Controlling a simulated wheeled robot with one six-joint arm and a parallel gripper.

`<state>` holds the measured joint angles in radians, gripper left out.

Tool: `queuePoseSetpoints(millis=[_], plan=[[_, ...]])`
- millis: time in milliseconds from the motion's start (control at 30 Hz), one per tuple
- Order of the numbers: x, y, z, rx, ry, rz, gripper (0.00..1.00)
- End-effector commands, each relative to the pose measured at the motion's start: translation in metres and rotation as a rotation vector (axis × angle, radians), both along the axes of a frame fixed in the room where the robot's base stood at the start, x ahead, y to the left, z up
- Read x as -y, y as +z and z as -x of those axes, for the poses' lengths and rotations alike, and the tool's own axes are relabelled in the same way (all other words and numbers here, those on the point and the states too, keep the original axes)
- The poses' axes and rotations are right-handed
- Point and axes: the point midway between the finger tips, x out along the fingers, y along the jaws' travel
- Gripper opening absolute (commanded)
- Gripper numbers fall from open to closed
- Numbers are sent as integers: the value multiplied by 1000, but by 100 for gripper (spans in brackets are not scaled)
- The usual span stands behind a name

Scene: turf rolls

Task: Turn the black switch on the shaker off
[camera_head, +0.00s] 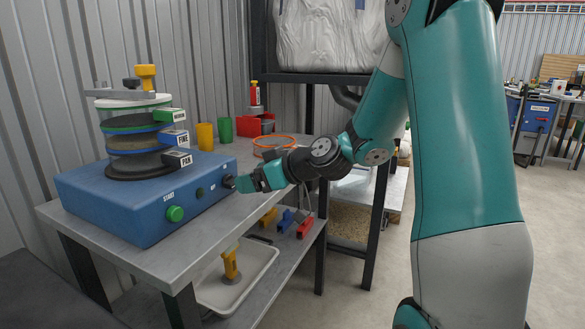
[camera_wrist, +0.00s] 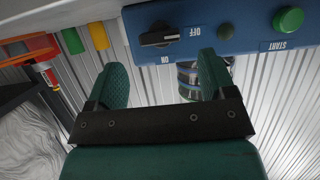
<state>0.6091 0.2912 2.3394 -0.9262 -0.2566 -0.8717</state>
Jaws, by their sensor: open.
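The shaker has a blue base (camera_head: 140,200) on a grey table, with a stack of sieves (camera_head: 137,135) on top. Its black switch (camera_wrist: 160,37) shows in the wrist view as a knob with a raised bar lying nearly sideways. OFF and ON labels sit beside it, upside down in this view; I cannot tell surely which one the bar marks.
A green START button (camera_head: 175,214) and a small dark knob (camera_head: 200,192) are on the same panel. A yellow cup (camera_head: 205,136), a green cup (camera_head: 225,128) and an orange ring (camera_head: 273,143) stand behind. A tray (camera_head: 240,283) lies on the lower shelf.

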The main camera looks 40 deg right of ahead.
Motion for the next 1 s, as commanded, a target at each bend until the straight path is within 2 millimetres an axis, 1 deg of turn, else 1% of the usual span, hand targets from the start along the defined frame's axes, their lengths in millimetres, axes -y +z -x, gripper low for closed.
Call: queuePoseSetpoints(millis=[33,200,300,433,633,1000], plan=[[7,6,12,1,-8,1,77],[22,23,50,2,-10,1,77],[30,31,69,2,-9,2,77],[36,39,87,1,-5,2,77],[41,45,101,-1,-2,1,77],[41,45,102,-1,1,0,77]])
